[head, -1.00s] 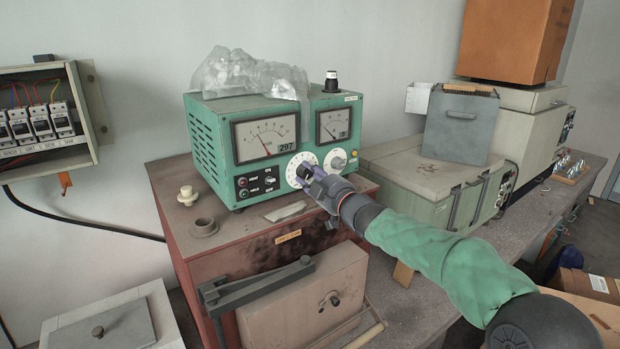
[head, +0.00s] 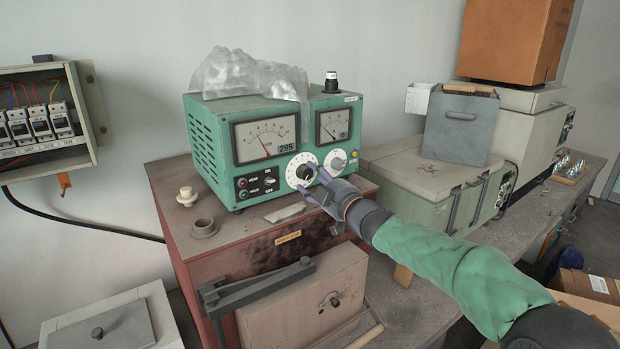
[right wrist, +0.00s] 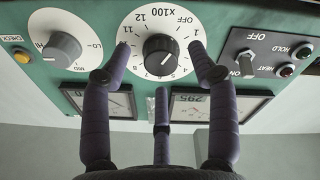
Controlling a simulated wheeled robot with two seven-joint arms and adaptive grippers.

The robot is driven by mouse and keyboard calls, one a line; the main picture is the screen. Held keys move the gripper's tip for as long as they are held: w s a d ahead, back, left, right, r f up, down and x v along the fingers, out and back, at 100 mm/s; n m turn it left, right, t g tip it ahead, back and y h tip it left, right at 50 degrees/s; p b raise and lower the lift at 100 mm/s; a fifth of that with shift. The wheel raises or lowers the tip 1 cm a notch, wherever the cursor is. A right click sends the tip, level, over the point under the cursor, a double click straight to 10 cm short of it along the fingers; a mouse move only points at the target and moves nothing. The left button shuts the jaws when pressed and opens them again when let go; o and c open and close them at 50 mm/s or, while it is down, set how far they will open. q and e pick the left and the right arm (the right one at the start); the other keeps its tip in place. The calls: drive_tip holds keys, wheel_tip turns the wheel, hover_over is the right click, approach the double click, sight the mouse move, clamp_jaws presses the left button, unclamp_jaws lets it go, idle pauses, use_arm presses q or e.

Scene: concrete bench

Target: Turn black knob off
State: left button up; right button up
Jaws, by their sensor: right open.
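The black knob (head: 306,171) sits in a white round dial (head: 293,183) on the front of a green instrument box (head: 240,106). In the right wrist view, the black knob (right wrist: 160,56) and its dial marks show, with OFF among them. My right gripper (head: 312,182) is open in front of the dial. In the right wrist view its fingers (right wrist: 160,78) are spread around the knob's sides, with a visible gap to the knob. A grey-white knob (head: 338,159) sits right of the dial. My left gripper is out of view.
A crumpled clear plastic sheet (head: 235,75) and a small black-and-white object (head: 332,82) lie on top of the box. A red cabinet (head: 225,262) supports it, with loose fittings (head: 203,228) in front.

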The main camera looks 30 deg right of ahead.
drive_tip(key=s, duration=1)
drive_tip(key=shift+d+f, duration=0.25)
drive_tip(key=shift+f, duration=0.05)
drive_tip(key=shift+r, duration=0.1)
